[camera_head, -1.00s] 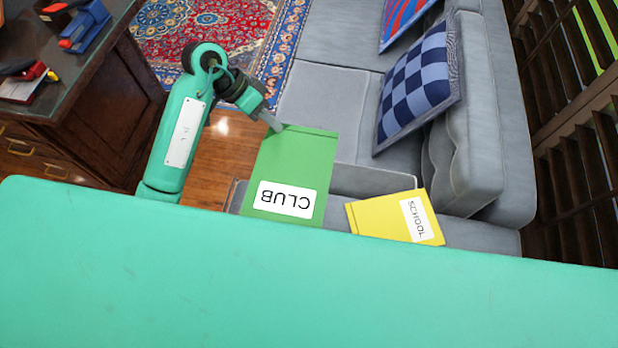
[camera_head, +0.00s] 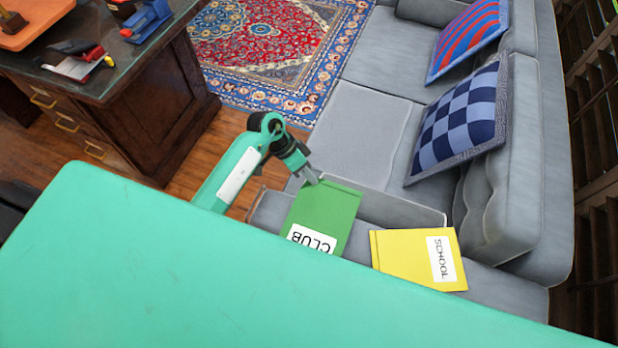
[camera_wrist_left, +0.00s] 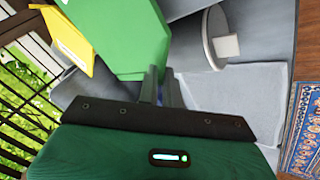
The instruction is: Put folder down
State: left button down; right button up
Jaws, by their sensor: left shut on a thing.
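A green folder (camera_head: 328,207) with a white label reading CLUB is held by my left gripper (camera_head: 315,182). The gripper is shut on the folder's upper edge. In the left wrist view the green folder (camera_wrist_left: 120,35) extends away from the closed fingers (camera_wrist_left: 161,85). In the head view the folder shows over the grey sofa, its lower end hidden by my own body; whether it touches the sofa I cannot tell. A yellow folder (camera_head: 405,258) labelled SCHOOL lies on the sofa (camera_head: 365,125) to its right. It also shows in the left wrist view (camera_wrist_left: 68,38). My right gripper is not in view.
A checkered blue cushion (camera_head: 458,125) and a red-blue striped cushion (camera_head: 468,35) lean on the sofa back. A dark wood desk (camera_head: 150,110) with tools stands at left. A patterned rug (camera_head: 275,50) lies behind. The sofa seat beyond the folders is clear.

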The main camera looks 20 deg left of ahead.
pick_arm(q)
jog(key=shift+f, duration=1.15)
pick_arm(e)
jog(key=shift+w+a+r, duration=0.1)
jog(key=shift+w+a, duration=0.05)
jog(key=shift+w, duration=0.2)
pick_arm(q)
jog(key=shift+f, duration=0.15)
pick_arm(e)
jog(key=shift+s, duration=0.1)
pick_arm(q)
jog(key=c, duration=1.6)
grip_release()
jog(key=v, duration=1.2)
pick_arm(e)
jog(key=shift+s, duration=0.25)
